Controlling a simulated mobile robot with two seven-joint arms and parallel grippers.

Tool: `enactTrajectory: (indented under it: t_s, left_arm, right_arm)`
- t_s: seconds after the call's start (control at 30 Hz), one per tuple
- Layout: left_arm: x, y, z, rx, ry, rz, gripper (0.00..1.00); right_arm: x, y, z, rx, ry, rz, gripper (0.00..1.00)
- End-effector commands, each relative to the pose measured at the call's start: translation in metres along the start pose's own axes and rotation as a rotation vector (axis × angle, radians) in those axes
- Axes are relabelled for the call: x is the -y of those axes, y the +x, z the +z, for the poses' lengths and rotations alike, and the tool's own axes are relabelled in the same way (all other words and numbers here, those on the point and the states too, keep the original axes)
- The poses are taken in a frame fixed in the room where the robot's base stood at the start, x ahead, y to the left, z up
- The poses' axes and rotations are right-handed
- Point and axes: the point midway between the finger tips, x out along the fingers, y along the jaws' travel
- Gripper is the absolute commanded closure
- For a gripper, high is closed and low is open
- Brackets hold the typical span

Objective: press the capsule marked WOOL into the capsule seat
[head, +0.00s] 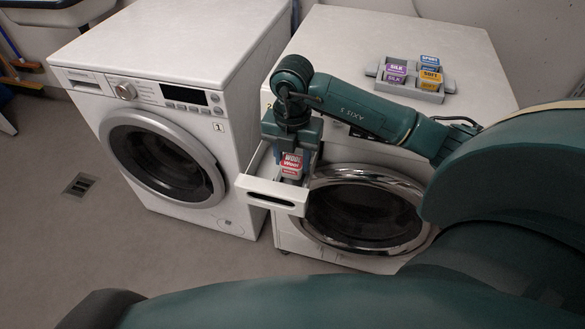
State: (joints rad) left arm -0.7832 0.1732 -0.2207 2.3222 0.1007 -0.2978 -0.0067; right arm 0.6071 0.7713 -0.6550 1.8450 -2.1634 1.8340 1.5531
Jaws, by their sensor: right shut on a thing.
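The red and white capsule marked WOOL (291,164) is held at the open detergent drawer of the right-hand washer. My right gripper (289,153) is shut on it from above. The white drawer (262,189) is pulled out toward me, and the capsule's lower part is at or just above its inside. The capsule seat is hidden behind the capsule, gripper and drawer front, so I cannot tell whether the capsule touches it. My left gripper is not in view.
The right-hand washer (450,40) carries a grey tray (427,96) with capsules marked SILK (396,70), SPORT (430,62) and SOFT (431,77). The left-hand washer (160,50) is shut, with its round door (160,160). A floor drain (79,186) lies at left. The floor in front is clear.

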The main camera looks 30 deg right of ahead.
Motion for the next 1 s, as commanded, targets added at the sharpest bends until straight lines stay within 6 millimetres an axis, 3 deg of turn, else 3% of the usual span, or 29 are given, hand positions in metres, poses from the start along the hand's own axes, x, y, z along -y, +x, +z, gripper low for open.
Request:
enactTrajectory:
  t_s: [0.27, 0.63, 0.67, 0.9, 1.0]
  left_arm:
    - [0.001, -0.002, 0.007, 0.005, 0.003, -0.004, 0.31]
    - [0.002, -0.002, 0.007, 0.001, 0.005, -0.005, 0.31]
    - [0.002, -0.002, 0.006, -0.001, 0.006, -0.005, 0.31]
    - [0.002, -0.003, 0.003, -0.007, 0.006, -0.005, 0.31]
    - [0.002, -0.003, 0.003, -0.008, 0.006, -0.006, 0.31]
  right_arm:
    - [0.001, 0.035, -0.001, -0.002, -0.001, -0.002, 0.78]
    - [0.0, 0.04, 0.0, 0.0, -0.001, 0.0, 0.78]
    - [0.0, 0.04, 0.0, 0.0, -0.001, 0.0, 0.55]
    - [0.0, 0.039, 0.0, 0.0, -0.001, 0.0, 0.36]
    - [0.0, 0.039, 0.0, 0.0, -0.001, 0.0, 0.34]
